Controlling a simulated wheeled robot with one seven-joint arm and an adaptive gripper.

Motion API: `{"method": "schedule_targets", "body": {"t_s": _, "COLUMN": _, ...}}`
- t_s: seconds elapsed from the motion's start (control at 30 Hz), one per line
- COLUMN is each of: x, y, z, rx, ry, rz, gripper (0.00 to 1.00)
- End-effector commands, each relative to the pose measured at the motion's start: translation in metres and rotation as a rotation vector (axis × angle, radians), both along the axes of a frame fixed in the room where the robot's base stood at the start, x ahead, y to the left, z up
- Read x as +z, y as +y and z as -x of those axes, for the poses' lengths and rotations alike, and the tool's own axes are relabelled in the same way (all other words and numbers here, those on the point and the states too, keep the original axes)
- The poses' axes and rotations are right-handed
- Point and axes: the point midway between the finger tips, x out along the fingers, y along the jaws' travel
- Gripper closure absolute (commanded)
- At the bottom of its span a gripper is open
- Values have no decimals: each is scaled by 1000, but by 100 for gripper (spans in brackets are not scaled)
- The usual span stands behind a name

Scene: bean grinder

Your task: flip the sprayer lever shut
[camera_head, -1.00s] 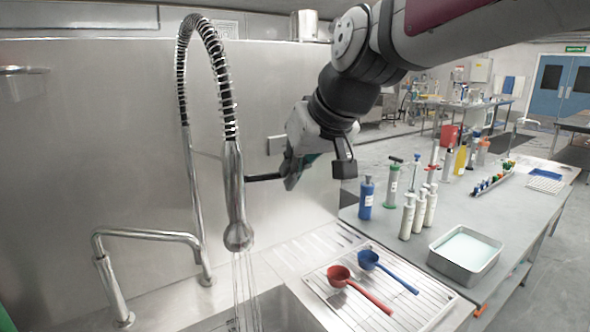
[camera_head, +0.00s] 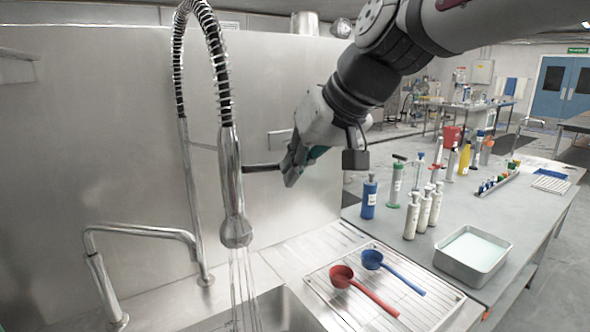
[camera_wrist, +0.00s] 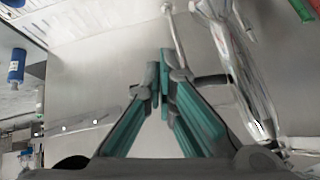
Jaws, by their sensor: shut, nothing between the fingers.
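The sprayer (camera_head: 231,195) is a metal spray head hanging from a black coiled hose, with water streaming down from its nozzle in the head view. Its dark lever (camera_head: 262,167) sticks out to the right, toward my gripper. My gripper (camera_head: 289,178) is at the lever's right end in the head view; whether they touch cannot be told. In the wrist view my gripper (camera_wrist: 160,72) has its green-sided fingers together and empty. There the lever (camera_wrist: 210,80) lies just right of the fingertips, beside the shiny sprayer (camera_wrist: 240,70).
A steel wall (camera_head: 90,130) stands behind the sprayer. A sink (camera_head: 280,312) lies below, and a drain rack (camera_head: 340,312) holds a red ladle (camera_head: 342,277) and a blue ladle (camera_head: 374,260). Bottles and a tray (camera_head: 473,254) occupy the right bench.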

Motion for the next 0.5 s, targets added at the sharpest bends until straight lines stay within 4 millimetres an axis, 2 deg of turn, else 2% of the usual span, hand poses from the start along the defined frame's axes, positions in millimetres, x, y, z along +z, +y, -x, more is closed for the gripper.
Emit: {"method": "schedule_targets", "body": {"t_s": 0.5, "x": -17, "y": 0, "z": -3, "rx": -2, "ry": 97, "rz": -147, "gripper": 100}}
